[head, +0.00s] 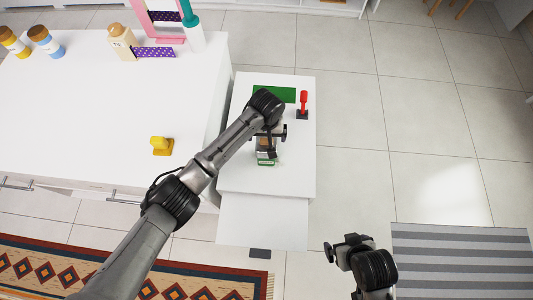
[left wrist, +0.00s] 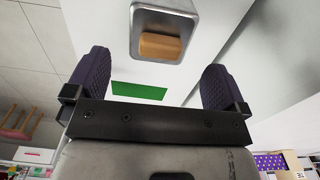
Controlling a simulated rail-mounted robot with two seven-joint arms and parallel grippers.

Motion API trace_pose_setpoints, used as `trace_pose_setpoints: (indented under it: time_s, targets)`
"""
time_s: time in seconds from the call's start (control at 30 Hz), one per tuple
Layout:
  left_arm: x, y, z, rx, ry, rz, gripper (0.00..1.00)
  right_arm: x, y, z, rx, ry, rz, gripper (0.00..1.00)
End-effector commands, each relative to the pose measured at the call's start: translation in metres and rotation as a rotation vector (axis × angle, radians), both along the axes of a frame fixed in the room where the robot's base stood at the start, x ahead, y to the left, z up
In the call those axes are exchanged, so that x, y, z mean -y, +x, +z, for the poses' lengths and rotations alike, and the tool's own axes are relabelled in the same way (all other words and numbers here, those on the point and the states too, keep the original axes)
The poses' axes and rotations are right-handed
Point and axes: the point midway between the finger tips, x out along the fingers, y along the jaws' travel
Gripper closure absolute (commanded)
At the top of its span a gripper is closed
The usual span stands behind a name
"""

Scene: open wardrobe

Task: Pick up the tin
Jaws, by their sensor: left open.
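The tin (head: 266,160), with green and white on its side, stands on the small white table below my left gripper, which partly hides it. In the left wrist view a silvery, rounded tin top (left wrist: 147,52) with an orange-brown patch shows ahead of the fingers, between their lines. My left gripper (head: 268,138) is over the tin, and its fingers stand wide apart with nothing between them in the left wrist view (left wrist: 157,75). My right gripper (head: 335,250) hangs at the lower right, away from the table; its jaw opening is unclear.
A green sheet (head: 285,94) and a red-handled object (head: 303,104) lie beyond the tin on the table. A yellow object (head: 161,146) stands on the large white cabinet (head: 100,105) at left. Bottles and boxes stand at its back. Tiled floor is open at right.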

Motion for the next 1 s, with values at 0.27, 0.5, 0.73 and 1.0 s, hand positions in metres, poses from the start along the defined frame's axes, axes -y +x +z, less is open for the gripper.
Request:
trace_pose_setpoints:
  time_s: [0.27,0.5,0.73,1.0]
  targets:
    - [-0.001,0.001,-0.034,-0.002,0.001,0.0,0.0,0.0,0.0,-0.021,-0.001,-0.001,0.001,0.0]
    - [-0.001,0.001,-0.05,-0.001,0.001,0.0,0.0,-0.001,0.0,-0.026,0.0,0.003,-0.003,0.0]
    - [-0.001,0.001,-0.049,0.0,0.001,0.0,0.07,-0.002,0.0,-0.025,-0.001,0.008,-0.006,0.0]
    - [-0.001,0.001,-0.049,0.0,0.001,-0.001,0.33,-0.003,0.0,-0.025,-0.001,0.009,-0.006,0.0]
